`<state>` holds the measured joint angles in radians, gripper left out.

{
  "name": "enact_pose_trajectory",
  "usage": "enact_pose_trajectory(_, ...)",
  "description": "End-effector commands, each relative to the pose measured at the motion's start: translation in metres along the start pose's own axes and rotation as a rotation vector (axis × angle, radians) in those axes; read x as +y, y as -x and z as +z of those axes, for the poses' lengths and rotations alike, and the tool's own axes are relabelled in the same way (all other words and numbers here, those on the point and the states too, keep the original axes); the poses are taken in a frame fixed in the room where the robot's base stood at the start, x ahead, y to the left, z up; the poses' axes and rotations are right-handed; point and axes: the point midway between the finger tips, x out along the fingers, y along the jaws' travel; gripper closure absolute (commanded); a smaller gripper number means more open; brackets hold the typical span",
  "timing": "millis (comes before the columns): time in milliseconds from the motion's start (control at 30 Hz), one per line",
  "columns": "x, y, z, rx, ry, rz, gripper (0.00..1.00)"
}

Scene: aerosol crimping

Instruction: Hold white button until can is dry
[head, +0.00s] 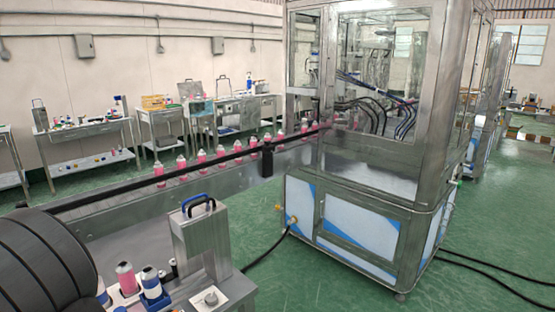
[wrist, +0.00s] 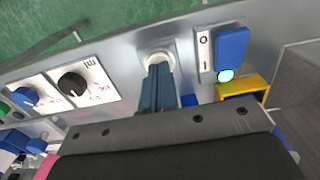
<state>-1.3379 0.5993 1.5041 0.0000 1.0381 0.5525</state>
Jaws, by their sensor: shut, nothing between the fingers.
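In the wrist view, my gripper (wrist: 158,68) is shut, its narrow blue-grey fingers together and empty. Its tips lie over the lower part of the round white button (wrist: 159,55) on the grey metal panel. I cannot tell whether the tips touch or press it. In the head view, a pink can (head: 126,278) and a white can with a dark blue base (head: 151,284) stand at the bench front. Which can is meant, and whether it is wet, cannot be told. My gripper is not discernible in the head view.
In the wrist view, a black dial (wrist: 72,85) and a blue knob (wrist: 25,97) sit left of the button. A blue switch cover (wrist: 231,47), glowing light (wrist: 225,76) and yellow bracket (wrist: 245,84) are at right. A steel box (head: 202,240) stands on the bench.

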Motion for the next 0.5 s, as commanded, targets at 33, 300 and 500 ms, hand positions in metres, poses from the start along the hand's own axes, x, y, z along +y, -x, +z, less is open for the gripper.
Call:
enact_pose_trajectory(33, 0.0, 0.0, 0.0, -0.001, 0.0, 0.0, 1.0)
enact_pose_trajectory(300, 0.0, 0.011, 0.0, 0.001, 0.0, -0.001, 1.0)
enact_pose_trajectory(500, 0.0, 0.028, 0.0, 0.002, 0.0, -0.001, 1.0)
